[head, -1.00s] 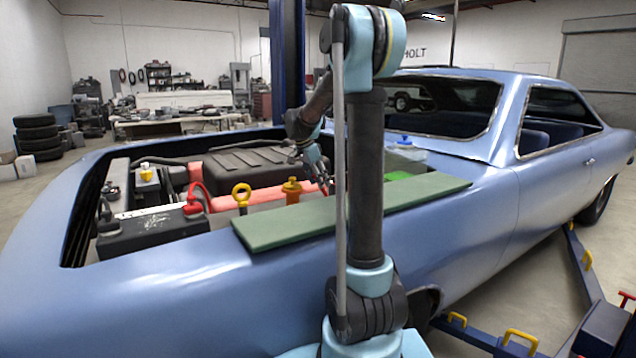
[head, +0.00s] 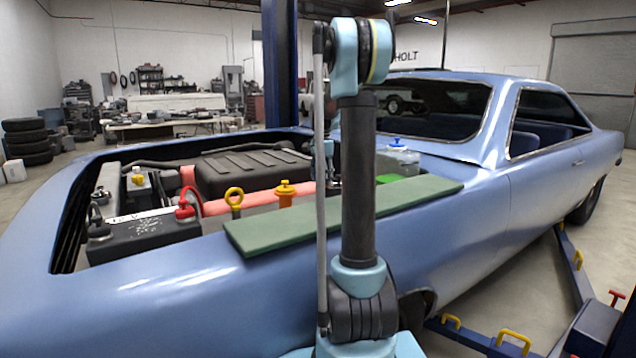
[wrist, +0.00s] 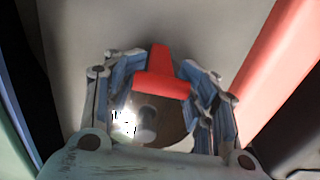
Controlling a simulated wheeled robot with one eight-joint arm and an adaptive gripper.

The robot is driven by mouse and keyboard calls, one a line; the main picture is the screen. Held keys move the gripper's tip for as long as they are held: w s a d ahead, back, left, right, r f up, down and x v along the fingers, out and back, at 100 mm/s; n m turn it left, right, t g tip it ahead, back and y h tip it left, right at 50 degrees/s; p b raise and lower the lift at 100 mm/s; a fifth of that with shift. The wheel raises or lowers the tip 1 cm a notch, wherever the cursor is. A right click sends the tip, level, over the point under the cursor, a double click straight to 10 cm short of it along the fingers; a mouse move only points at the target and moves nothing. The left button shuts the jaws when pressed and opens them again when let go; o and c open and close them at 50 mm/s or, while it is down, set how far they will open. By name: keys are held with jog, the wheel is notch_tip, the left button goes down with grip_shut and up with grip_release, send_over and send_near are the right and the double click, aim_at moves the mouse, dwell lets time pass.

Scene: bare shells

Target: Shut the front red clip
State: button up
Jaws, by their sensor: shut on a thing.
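In the wrist view a red T-shaped piece (wrist: 160,80), which looks like the red clip, sits between the two fingers of my gripper (wrist: 163,92). The fingers are closed in on its two sides. Its crossbar lies nearer the palm and its stem points away, toward a plain grey surface (wrist: 205,28). I cannot tell from this view whether the clip lies flat against that surface. In the head view the clip and my fingertips are hidden behind my own arm. No second red clip can be made out.
A long red cover (wrist: 272,65) runs close along the right in the wrist view. In the head view, an orange cap (head: 285,194), a yellow ring handle (head: 234,200) and a battery (head: 140,236) stand left of my arm. A green mat (head: 275,232) covers the fender edge; a blue-capped bottle (head: 398,155) stands behind.

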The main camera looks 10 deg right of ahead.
jog(key=shift+w+d, duration=0.3)
jog(key=shift+d, duration=0.05)
jog(key=o, duration=1.6)
jog(key=shift+s, duration=0.1)
notch_tip(320, 180, up, 12)
jog(key=shift+a, duration=0.1)
